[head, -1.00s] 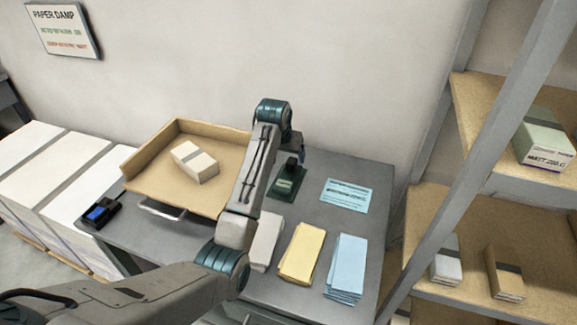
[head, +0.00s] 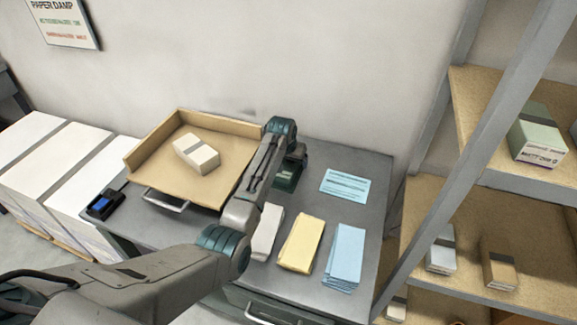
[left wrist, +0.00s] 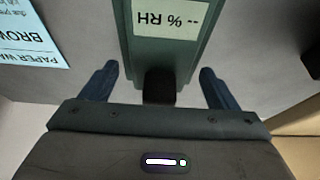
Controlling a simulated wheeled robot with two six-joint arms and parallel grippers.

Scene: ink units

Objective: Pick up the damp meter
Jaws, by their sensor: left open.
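The damp meter is a dark green block (head: 287,176) on the grey desk, partly hidden behind my left arm in the head view. In the left wrist view the damp meter (left wrist: 168,50) shows a pale display reading "-- % RH" and a black upright part at its near end. My left gripper (left wrist: 157,80) is open, with one finger on each side of that black part and gaps on both sides. In the head view its fingertips are hidden by the arm. My right gripper is in neither view.
A cardboard tray (head: 150,181) holding a wrapped block stands left of the meter. A blue card (head: 345,187) lies to its right. White, yellow (head: 300,243) and blue (head: 345,257) paper stacks lie in front. A black device (head: 103,205) sits at the desk's left; shelving (head: 446,170) stands at right.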

